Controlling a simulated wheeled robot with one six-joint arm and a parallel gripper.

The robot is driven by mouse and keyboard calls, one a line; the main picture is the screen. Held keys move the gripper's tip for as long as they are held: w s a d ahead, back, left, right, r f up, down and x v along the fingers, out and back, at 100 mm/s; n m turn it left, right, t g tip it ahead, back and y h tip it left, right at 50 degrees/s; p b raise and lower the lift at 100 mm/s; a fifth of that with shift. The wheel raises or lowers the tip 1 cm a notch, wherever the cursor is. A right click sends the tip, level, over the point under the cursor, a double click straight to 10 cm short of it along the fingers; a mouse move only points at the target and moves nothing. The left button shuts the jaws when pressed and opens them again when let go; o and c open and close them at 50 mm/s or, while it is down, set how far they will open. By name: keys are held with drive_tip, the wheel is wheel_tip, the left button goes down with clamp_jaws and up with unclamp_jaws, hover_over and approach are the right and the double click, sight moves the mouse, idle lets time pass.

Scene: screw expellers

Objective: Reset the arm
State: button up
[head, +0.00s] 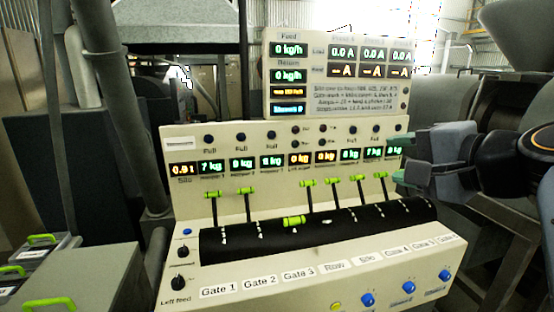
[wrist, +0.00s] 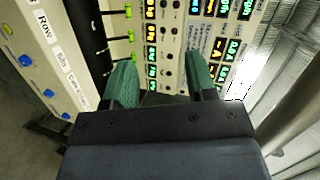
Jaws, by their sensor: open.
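My gripper (head: 400,160) is at the right edge of the control panel (head: 190,150), in front of its row of displays. Its two green fingers are apart, with nothing between them. The wrist view also shows the open gripper (wrist: 163,82), with the panel face turned sideways behind the fingers. My arm comes in from the right side of the head view and hides part of the panel's right end.
Several green-handled levers stand up from a black curved cover (head: 340,235); the Gate 3 lever (head: 293,221) lies lower and forward. An upper display board (head: 340,75) rises behind. Grey boxes with green handles (head: 40,240) stand at the left.

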wheel_tip(320, 180, down, 19)
drive_tip(key=d+n+g+h, duration=0.3)
drive_tip(key=g+h, duration=0.1)
drive_tip(key=g, duration=0.1)
drive_tip(key=s+a+f+n+g+h+p, duration=0.1)
drive_tip(key=s+a+f+n+g, duration=0.1)
drive_tip(key=f, duration=0.4)
drive_tip(key=s+a+f+n+g+h+p, duration=0.1)
drive_tip(key=s+a+f+n+g, duration=0.1)
drive_tip(key=f+n, duration=0.4)
drive_tip(key=s+a+f, duration=0.1)
drive_tip(key=a, duration=0.1)
drive_tip(key=shift+s+a+f+g+p, duration=0.2)
drive_tip(key=shift+a+f+g+p, duration=0.1)
drive_tip(key=shift+a+g, duration=0.1)
drive_tip(key=shift+a, duration=0.1)
